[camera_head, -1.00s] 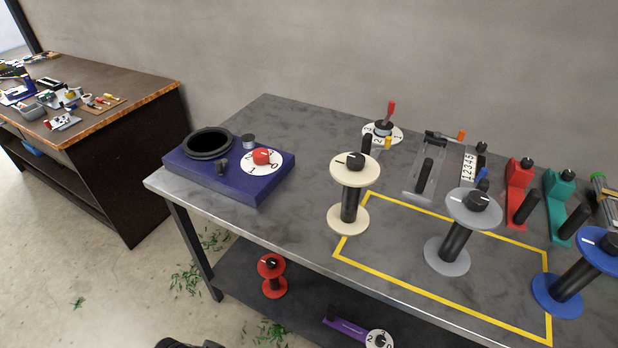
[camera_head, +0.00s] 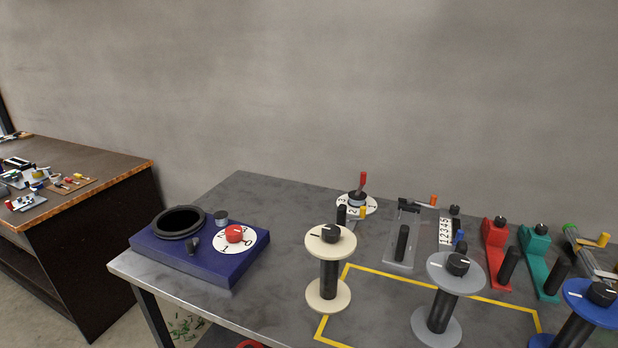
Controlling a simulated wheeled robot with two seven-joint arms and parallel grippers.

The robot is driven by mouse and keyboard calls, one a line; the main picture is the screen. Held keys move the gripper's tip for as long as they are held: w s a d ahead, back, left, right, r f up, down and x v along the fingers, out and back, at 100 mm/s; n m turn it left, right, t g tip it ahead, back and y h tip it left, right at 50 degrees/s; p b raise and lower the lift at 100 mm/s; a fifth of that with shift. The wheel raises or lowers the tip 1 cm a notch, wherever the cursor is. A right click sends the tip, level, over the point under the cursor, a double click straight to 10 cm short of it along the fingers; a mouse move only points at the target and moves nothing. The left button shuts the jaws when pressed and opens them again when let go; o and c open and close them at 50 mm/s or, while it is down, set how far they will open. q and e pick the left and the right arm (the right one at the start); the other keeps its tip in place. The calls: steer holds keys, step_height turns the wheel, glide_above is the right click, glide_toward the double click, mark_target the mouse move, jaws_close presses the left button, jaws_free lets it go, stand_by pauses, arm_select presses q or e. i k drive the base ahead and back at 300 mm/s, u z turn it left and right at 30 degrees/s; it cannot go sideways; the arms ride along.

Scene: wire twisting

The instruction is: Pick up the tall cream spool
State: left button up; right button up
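The tall cream spool (camera_head: 329,247) stands upright on the grey metal table (camera_head: 235,312), just left of the yellow outlined area. It has a cream disc at top and bottom, a black core and a black knob with a white mark on top. Neither of my grippers shows in the head view.
A grey spool (camera_head: 456,275) and a blue spool (camera_head: 592,302) stand to the right. A purple base (camera_head: 206,264) with a black ring and red knob sits at the left. Red (camera_head: 494,240) and teal (camera_head: 534,252) devices stand at the back right. A dial with a red handle (camera_head: 363,183) is behind the cream spool.

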mark_target(327, 295)
steer(key=z, duration=0.15)
steer(key=k, duration=0.95)
steer(key=u, duration=1.05)
steer(key=i, duration=0.85)
steer(key=z, duration=0.5)
steer(key=i, duration=0.55)
steer(key=z, duration=0.45)
